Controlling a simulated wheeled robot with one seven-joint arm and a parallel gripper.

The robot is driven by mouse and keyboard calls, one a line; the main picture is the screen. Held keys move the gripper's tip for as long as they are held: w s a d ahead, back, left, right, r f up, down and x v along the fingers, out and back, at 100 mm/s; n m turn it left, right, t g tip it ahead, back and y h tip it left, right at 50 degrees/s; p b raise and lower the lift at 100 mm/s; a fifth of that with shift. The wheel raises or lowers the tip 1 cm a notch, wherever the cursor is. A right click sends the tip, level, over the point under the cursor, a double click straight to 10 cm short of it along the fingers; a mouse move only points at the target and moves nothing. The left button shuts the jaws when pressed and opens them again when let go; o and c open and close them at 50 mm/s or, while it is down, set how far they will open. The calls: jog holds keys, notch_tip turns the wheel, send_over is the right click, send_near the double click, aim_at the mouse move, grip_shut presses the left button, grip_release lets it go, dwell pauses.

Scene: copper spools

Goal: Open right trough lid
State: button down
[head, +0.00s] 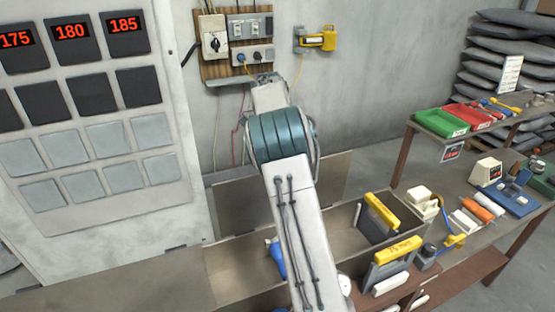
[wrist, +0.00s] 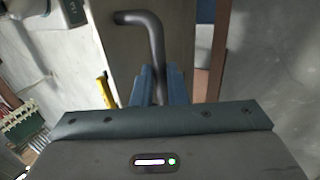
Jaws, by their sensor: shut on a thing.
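In the wrist view, my gripper (wrist: 160,88) has its blue fingers closed around a dark grey bent bar handle (wrist: 150,35). The handle stands against a brown panel (wrist: 115,60), which looks like a trough lid. In the head view, a long brown trough (head: 228,262) lies below my arm, with its inside partly visible. A flat brown panel (head: 240,205) stands raised behind it, showing on both sides of my arm.
Two dark holders with yellow tops (head: 398,250) sit at the trough's right part. A blue object (head: 276,258) lies inside beside my arm. A wall switch panel (head: 236,45) is behind. A workbench with red bins (head: 468,115) and tools stands right; a white cabinet (head: 90,200) stands left.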

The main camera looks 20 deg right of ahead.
jog(key=shift+w+f, duration=0.15)
jog(key=shift+f, duration=0.35)
jog(key=c, duration=1.5)
grip_release()
jog(key=shift+w+a, duration=0.1)
jog(key=shift+w, duration=0.05)
jog(key=shift+o, duration=0.2)
jog(key=shift+r, duration=0.15)
jog(key=s+d+r+b, duration=0.2)
jog(key=s+d+r, duration=0.5)
jog(key=r, duration=0.4)
jog(key=shift+s+d+b, duration=0.35)
jog(key=shift+s+d, duration=0.05)
jog(key=shift+d, duration=0.45)
